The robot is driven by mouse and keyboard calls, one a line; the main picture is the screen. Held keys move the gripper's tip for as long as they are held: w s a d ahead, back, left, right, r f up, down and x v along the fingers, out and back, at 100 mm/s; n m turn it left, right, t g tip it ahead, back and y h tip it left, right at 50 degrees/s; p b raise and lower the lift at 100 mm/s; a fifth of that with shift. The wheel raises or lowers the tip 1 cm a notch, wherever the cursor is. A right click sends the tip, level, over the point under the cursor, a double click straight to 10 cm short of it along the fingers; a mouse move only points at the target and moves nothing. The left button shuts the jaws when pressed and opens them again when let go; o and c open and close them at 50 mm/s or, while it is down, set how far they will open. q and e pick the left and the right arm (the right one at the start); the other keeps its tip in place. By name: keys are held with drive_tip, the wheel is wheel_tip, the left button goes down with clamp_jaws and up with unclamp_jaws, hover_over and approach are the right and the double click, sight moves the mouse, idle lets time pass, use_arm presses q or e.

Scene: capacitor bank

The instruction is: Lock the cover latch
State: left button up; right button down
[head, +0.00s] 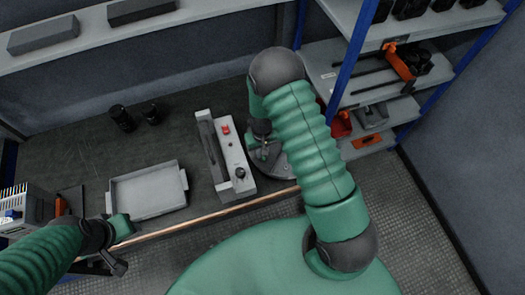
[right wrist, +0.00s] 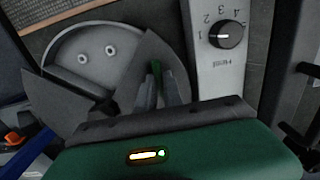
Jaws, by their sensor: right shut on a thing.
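In the right wrist view a round grey housing (right wrist: 72,46) with two round terminals on its face stands beside a control panel. Dark grey cover plates (right wrist: 140,62) lie across part of it. In the head view my right gripper (head: 264,143) is over the round housing (head: 280,172), largely covered by my arm. My left gripper (head: 116,250) is at the bench's front left; its jaw opening is unclear.
The grey control box (head: 233,155) with a red button and a black knob (right wrist: 226,35) stands just beside the housing. An empty grey tray (head: 147,191) and two black cylinders (head: 122,118) are on the bench. A blue-posted shelf (head: 355,60) stands at right.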

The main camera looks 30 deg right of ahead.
drive_tip(key=c, duration=1.5)
unclamp_jaws()
drive_tip(key=shift+a+r, duration=0.1)
drive_tip(key=shift+r, duration=0.2)
wheel_tip(320, 180, up, 16)
drive_tip(key=shift+r+b, duration=0.15)
drive_tip(key=shift+b, duration=0.2)
drive_tip(key=s+a+r+n+t, duration=0.1)
drive_tip(key=s+a, duration=0.1)
drive_tip(key=s, duration=0.1)
drive_tip(key=s+a+r+n, duration=0.1)
drive_tip(key=s+a+r, duration=0.1)
drive_tip(key=s+a, duration=0.1)
drive_tip(key=s+a+r+t, duration=0.1)
drive_tip(key=s+a, duration=0.1)
drive_tip(key=s, duration=0.2)
drive_tip(key=shift+s+a+r+n+t, duration=0.1)
drive_tip(key=shift+a+r+n+t, duration=0.1)
drive_tip(key=shift+n+t, duration=0.15)
